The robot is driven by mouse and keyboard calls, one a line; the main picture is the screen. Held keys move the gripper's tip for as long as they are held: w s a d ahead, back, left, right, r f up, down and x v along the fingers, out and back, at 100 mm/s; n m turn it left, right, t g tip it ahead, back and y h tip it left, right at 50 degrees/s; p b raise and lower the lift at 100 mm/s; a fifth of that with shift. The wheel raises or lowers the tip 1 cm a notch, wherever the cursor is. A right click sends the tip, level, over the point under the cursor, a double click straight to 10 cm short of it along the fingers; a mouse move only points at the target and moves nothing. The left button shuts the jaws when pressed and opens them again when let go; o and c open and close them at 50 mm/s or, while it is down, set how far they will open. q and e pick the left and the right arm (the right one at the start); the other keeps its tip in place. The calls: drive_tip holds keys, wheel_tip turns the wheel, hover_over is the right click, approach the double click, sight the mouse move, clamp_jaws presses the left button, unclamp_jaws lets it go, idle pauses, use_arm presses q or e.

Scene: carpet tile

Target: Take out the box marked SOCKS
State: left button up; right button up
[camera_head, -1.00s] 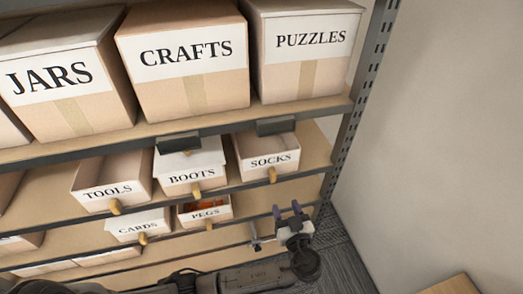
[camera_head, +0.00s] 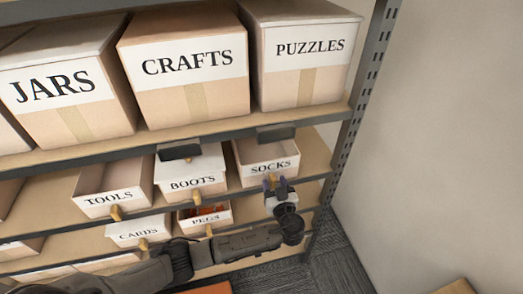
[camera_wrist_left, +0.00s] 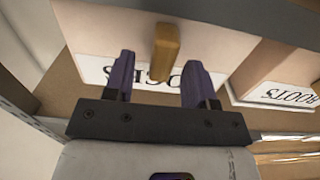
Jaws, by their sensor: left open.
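The open box marked SOCKS (camera_head: 262,153) stands on the middle shelf, at its right end, right of the box marked BOOTS (camera_head: 192,172). My left gripper (camera_head: 274,183) is at the front of the SOCKS box, over its lower front edge. In the left wrist view the SOCKS box (camera_wrist_left: 215,40) shows upside down, with its wooden pull tab (camera_wrist_left: 166,52) between the two open purple fingers (camera_wrist_left: 158,72). The fingers stand apart on either side of the tab and do not close on it. My right gripper is not in view.
Boxes marked TOOLS (camera_head: 112,196), CARDS (camera_head: 138,231) and PEGS (camera_head: 206,218) are left and below. The shelf above holds large boxes, including PUZZLES (camera_head: 309,47). A slotted metal post (camera_head: 356,110) and a wall (camera_head: 450,150) are on the right.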

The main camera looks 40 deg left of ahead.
use_arm(q)
drive_tip(key=shift+w+a, duration=0.25)
drive_tip(key=shift+a, duration=0.2)
clamp_jaws()
